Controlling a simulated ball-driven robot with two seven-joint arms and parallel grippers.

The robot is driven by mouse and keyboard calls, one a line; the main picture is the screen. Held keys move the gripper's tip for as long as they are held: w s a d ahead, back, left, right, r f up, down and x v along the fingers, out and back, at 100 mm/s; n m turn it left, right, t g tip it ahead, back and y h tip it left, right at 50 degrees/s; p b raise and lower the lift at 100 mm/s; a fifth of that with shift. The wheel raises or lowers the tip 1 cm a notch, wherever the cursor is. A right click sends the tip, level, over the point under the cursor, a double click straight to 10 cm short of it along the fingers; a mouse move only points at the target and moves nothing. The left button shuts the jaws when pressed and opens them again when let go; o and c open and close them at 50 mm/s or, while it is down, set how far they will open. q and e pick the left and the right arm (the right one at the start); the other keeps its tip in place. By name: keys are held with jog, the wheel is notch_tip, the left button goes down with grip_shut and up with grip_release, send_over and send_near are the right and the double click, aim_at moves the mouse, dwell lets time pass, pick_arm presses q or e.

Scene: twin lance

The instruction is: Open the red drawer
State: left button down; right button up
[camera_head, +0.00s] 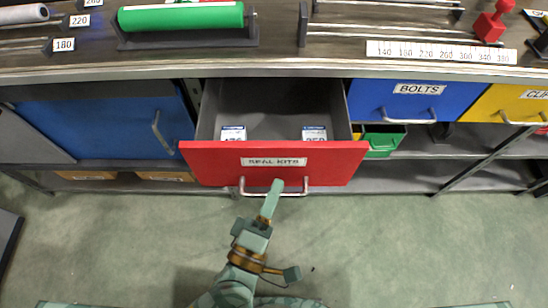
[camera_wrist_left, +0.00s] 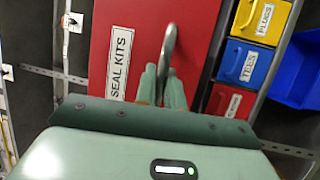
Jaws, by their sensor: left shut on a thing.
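The red drawer (camera_head: 330,168), labelled SEAL KITS, is pulled out from under the bench top in the head view, with its grey inside showing. Two white-labelled packets, one at the left (camera_head: 233,133) and one at the right (camera_head: 314,133), lie inside it. My left gripper (camera_head: 275,188) is shut on the drawer's metal handle (camera_head: 296,191), near the middle of the bar. In the left wrist view, the fingers (camera_wrist_left: 162,88) are on both sides of the handle (camera_wrist_left: 169,45), in front of the red drawer face (camera_wrist_left: 196,40). My right gripper is not in view.
A blue cabinet front (camera_head: 110,125) is left of the drawer. A blue BOLTS drawer (camera_head: 415,97) and a yellow drawer (camera_head: 512,104) are to the right. A green bin (camera_head: 383,140) sits below BOLTS. A green roller (camera_head: 180,16) lies on the bench. The green floor in front is clear.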

pick_arm(q)
jog(key=s, duration=0.6)
jog(key=shift+p, duration=0.45)
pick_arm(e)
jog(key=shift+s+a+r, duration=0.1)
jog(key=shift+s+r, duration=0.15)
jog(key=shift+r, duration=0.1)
pick_arm(q)
jog(key=shift+f, duration=0.1)
